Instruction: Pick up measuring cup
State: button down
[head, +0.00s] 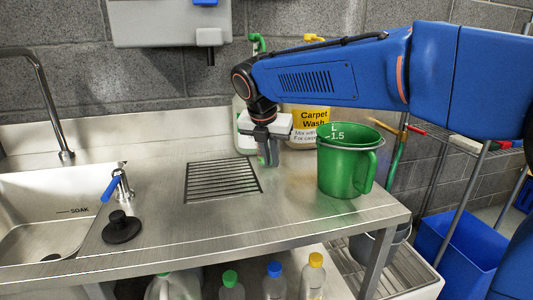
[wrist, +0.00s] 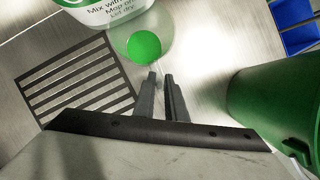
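A large green measuring jug (head: 345,165) with a handle and a 1.5 L mark stands upright on the steel counter, right of my gripper. It also shows at the right of the wrist view (wrist: 275,95). A small clear round vessel with green inside (wrist: 144,45) stands just beyond my fingertips in the wrist view; its outline is faint. In the head view my gripper mostly hides it. My gripper (head: 268,158) points down in front of the bottles. Its fingers (wrist: 160,76) are slightly apart with nothing between them, and it is clear of the jug.
A Carpet Wash bottle (head: 306,118) and a white bottle (head: 243,140) stand close behind my gripper. A drain grate (head: 222,181) lies to the left, then a black plug (head: 121,228), a tap and a sink (head: 40,215). The counter's front middle is clear.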

jog(key=shift+r, duration=0.15)
dwell(0.3)
jog(key=shift+r, duration=4.8)
jog(key=shift+r, duration=0.1)
